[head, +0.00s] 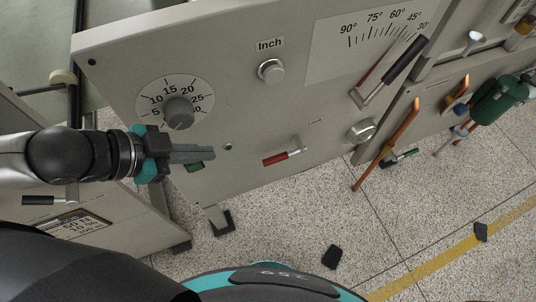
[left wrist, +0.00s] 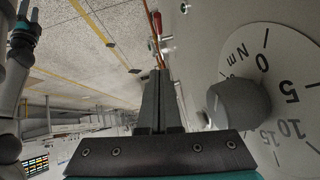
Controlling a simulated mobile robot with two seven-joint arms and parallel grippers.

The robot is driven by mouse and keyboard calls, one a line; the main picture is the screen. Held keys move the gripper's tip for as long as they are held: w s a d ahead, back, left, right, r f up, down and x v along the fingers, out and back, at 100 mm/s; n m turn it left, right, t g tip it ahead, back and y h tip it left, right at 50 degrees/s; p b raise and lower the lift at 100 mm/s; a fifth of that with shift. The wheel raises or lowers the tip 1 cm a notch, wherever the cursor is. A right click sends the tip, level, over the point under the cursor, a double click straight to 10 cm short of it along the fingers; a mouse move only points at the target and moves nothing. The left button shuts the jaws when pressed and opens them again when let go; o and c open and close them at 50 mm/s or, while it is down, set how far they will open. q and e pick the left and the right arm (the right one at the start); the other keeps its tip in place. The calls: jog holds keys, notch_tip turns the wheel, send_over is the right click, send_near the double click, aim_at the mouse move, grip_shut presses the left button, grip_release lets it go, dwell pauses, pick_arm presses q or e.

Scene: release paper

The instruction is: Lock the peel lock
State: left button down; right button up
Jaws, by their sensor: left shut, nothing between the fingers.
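No part carries a readable "peel lock" label. A small lever with a red grip (head: 275,159) sits low on the grey machine panel (head: 235,100), its grip pointing left and slightly down; a small mark above it is unreadable. The red grip also shows small at the top of the left wrist view (left wrist: 156,20). My left gripper (head: 213,154) is shut and empty in front of the panel, below the numbered dial and left of the red lever, apart from it. What looks like my right gripper (left wrist: 28,22) is at the left wrist view's upper left edge, its jaw state unclear.
A grey knob (head: 179,112) on the numbered dial is just above my left gripper. Also on the panel are an Inch button (head: 271,71), a black-handled lever (head: 402,62) by the angle scale and a round knob (head: 361,131). Copper rods (head: 388,147) stand right; floor is below.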

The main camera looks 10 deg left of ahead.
pick_arm(q)
jog(key=shift+w+f+b, duration=0.5)
jog(key=shift+f+b, duration=0.2)
jog(key=shift+b, duration=0.25)
jog(key=b, duration=0.5)
send_over(277, 157)
jog(key=s+a, duration=0.2)
notch_tip(277, 157, down, 13)
notch_tip(277, 157, down, 2)
jog(key=shift+f+b, duration=0.2)
jog(key=shift+b, duration=0.25)
jog(key=shift+a+f, duration=0.15)
jog(key=shift+f, duration=0.4)
